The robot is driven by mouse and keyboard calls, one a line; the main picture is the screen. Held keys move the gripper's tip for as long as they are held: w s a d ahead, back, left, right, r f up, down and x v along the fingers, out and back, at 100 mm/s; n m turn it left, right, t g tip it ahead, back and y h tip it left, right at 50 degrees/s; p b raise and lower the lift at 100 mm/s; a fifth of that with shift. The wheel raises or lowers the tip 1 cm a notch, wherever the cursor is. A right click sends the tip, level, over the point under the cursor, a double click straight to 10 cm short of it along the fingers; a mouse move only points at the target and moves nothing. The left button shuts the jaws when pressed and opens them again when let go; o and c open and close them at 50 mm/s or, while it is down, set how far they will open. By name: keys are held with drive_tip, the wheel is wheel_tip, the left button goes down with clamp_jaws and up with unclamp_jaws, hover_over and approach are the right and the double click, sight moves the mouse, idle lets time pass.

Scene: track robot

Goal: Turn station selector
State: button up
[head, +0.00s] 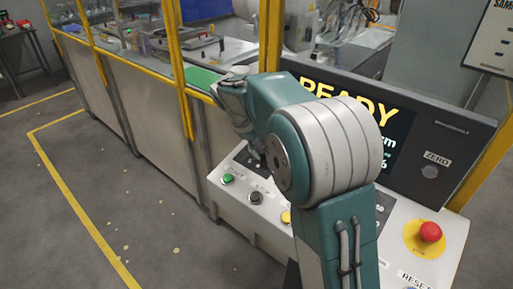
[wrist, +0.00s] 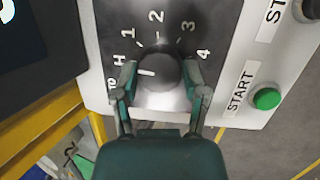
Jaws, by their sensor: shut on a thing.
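The station selector is a dark round knob (wrist: 160,72) on a black dial plate (wrist: 215,22) marked H, 1, 2, 3 and 4, with a partly hidden mark before H. A pale pointer line on the knob lies to its left side, toward the H mark. My gripper (wrist: 162,80) is shut on the knob, with one finger on its left and one on its right. In the head view my arm hides the knob and most of the fingers.
A green START button (wrist: 267,98) sits right of the dial. In the head view the panel has a green button (head: 228,179), black button (head: 255,198), yellow button (head: 286,217) and red emergency stop (head: 430,232). A screen (head: 400,130) reads READY. Open floor (head: 60,200) lies left.

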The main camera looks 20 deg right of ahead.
drive_tip(key=shift+s+a+f+n, duration=0.1)
drive_tip(key=shift+a+f+n, duration=0.1)
drive_tip(key=shift+n, duration=0.2)
drive_tip(key=o, duration=1.2)
drive_tip(key=shift+a, duration=0.1)
drive_tip(key=shift+c, duration=0.2)
drive_tip(key=shift+a+r, duration=0.1)
drive_tip(key=shift+r, duration=0.05)
drive_tip(key=shift+d+r, duration=0.15)
drive_tip(key=shift+d, duration=0.05)
drive_tip(key=shift+a+r, duration=0.1)
drive_tip(key=shift+r, duration=0.3)
drive_tip(key=v, duration=1.1)
drive_tip(key=shift+s+a, duration=0.15)
drive_tip(key=shift+a, duration=0.15)
